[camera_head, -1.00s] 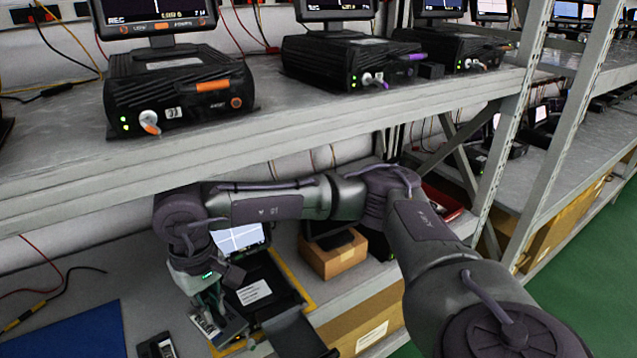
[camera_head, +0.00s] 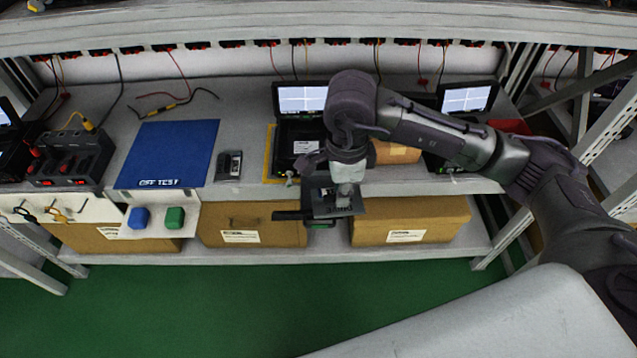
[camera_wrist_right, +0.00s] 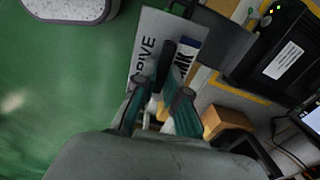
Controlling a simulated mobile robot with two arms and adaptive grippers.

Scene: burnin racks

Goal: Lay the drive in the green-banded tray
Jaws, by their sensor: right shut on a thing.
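My right gripper (camera_head: 344,192) is shut on the drive, just in front of the shelf's front edge. A dark flat panel (camera_head: 292,215) sticks out beside and under the gripper in the head view. A small green strip (camera_head: 320,225) shows below it; I cannot tell whether this is the tray's green band. My left gripper is not in view.
A black unit (camera_head: 306,147) with a screen stands in a yellow outline behind the gripper. A small dark module (camera_head: 229,166) lies beside a blue mat (camera_head: 168,152). Cardboard boxes (camera_head: 412,222) stand on the lower shelf. The green floor in front is clear.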

